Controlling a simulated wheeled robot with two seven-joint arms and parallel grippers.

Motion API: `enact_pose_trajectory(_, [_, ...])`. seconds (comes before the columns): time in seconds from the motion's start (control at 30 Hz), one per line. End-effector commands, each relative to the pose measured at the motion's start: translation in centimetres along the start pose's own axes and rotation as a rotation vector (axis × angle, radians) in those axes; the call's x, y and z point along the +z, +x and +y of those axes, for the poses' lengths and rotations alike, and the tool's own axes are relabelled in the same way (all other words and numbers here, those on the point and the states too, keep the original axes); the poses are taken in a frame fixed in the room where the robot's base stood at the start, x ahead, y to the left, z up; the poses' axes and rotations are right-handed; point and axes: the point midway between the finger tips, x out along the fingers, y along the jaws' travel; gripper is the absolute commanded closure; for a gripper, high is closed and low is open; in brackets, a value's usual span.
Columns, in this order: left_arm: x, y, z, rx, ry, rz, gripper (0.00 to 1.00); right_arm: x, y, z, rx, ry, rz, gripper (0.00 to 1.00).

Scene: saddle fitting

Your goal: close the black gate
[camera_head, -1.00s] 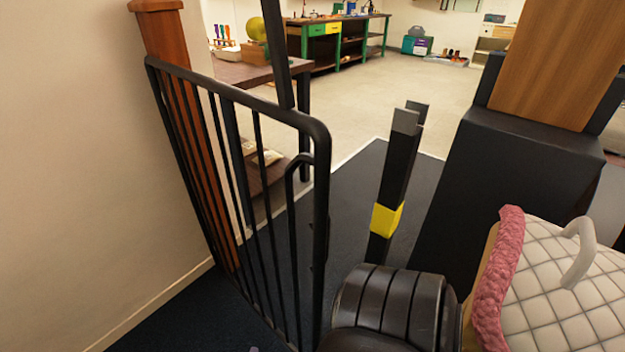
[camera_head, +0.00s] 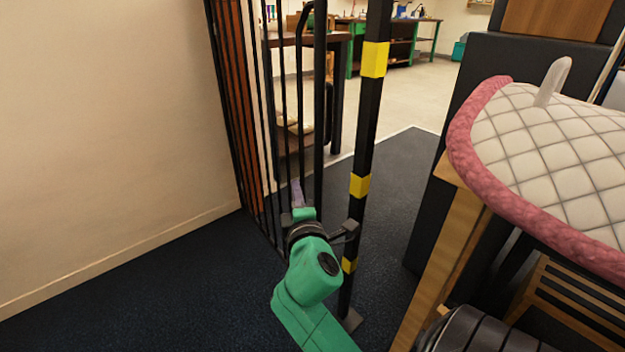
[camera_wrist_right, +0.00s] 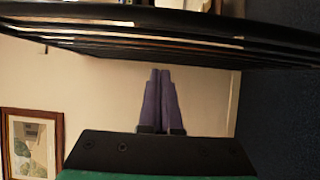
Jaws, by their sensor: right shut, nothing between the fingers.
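The black gate (camera_head: 263,130) is a panel of upright bars, running from the wooden post (camera_head: 239,90) on the left to its free edge. A visible gap lies between that edge and the black post with yellow bands (camera_head: 360,185). My right gripper (camera_head: 297,185), with purple fingers, is shut and empty, low in front of the gate's free-end bars. In the right wrist view, the shut fingers (camera_wrist_right: 159,75) point up at the gate's bars (camera_wrist_right: 150,45), which cross the top; I cannot tell whether they touch. My left gripper is out of view.
A quilted white pad with pink trim (camera_head: 545,150) lies on a wooden stand (camera_head: 445,260) at right, near the banded post. A wall (camera_head: 100,120) closes the left side. Dark floor (camera_head: 140,300) is clear at lower left. Workbenches stand beyond the gate.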

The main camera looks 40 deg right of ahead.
Motion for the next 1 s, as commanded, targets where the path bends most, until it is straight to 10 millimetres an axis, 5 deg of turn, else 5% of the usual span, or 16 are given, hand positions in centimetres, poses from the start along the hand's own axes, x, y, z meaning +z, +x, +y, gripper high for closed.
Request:
enact_pose_trajectory(0.2, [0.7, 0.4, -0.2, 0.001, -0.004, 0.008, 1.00, 0.1, 4.7, -0.1, 0.002, -0.001, -0.001, 1.00])
enact_pose_trajectory(0.4, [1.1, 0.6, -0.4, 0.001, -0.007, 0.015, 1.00, 3.2, 5.2, -0.2, -0.001, -0.001, 0.001, 1.00])
enact_pose_trajectory(0.83, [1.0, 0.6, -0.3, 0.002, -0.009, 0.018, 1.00, 4.0, 5.4, -0.1, -0.002, 0.000, 0.001, 1.00])
enact_pose_trajectory(1.0, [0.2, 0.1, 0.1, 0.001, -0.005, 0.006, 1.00, 6.4, 6.7, -0.1, -0.007, -0.009, 0.001, 1.00])
